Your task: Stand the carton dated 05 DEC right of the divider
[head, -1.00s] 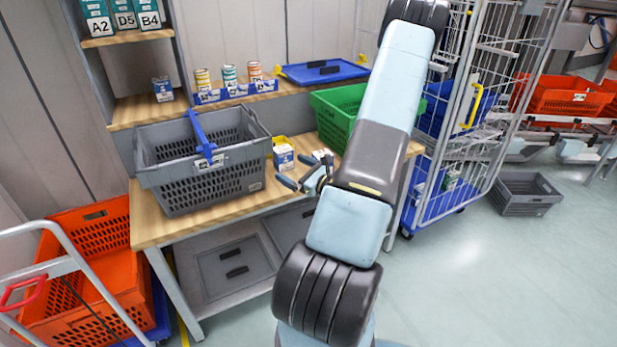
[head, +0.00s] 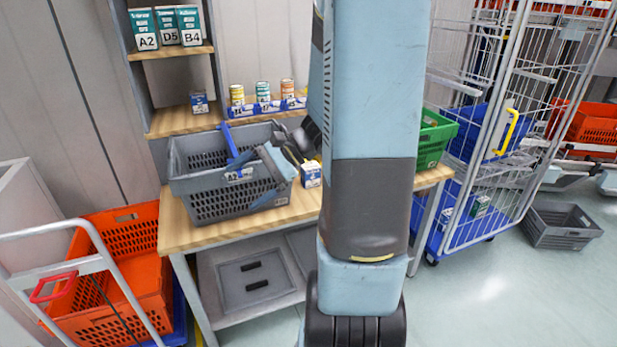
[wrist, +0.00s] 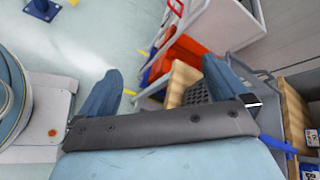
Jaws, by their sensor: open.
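A small white and blue carton (head: 311,174) stands on the wooden bench just right of the grey tote; its date is too small to read. Another blue carton (head: 199,102) is on the raised shelf behind, also unreadable. In the head view my gripper shows at the tote's right end, partly hidden by my arm. Two cartons (wrist: 309,137) show at the wrist view's right edge.
Several cans (head: 263,95) stand on the back shelf. A green tote (head: 434,138) is at the bench's right end, partly behind my arm. An orange tote (head: 118,275) on a trolley is at left. A wire cage cart (head: 490,140) is at right, with open floor before it.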

